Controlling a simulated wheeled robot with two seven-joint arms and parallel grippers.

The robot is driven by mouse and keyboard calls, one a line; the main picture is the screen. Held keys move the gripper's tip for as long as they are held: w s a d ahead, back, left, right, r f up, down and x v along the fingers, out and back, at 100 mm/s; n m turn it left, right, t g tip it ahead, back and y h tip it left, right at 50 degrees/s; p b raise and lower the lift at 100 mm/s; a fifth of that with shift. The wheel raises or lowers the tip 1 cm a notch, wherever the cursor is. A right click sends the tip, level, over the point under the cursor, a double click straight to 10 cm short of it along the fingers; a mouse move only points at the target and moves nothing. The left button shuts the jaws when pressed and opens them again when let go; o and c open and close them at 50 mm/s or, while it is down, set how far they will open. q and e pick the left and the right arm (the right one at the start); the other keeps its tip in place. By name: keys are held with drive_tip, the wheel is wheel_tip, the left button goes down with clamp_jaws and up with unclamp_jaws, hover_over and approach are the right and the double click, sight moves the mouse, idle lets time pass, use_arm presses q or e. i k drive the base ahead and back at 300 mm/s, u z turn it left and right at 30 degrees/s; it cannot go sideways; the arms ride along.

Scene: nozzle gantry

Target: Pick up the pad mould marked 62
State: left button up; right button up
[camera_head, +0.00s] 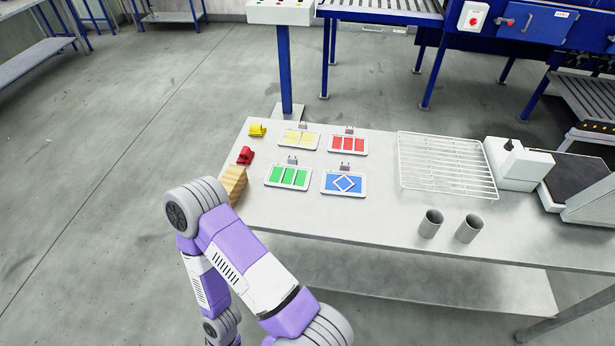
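No marking 62 can be read at this size, so I cannot tell which thing is the mould marked 62. Four pale flat plates with small grey clips at their back edges lie on the table. One has yellow panels (299,140), one red panels (348,145), one green panels (288,177), and one a blue panel with a white diamond outline (344,184). A purple and white arm of mine stands at the table's front left edge, bent. Neither gripper is in view.
The grey table (380,225) also bears a yellow piece (257,130), a red piece (245,155), a wooden block (235,182), a white wire rack (446,165), two grey cups (430,223) (468,229) and a white device (518,164). The table's front middle is clear.

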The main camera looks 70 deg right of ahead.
sight(290, 176)
drive_tip(key=z, duration=1.5)
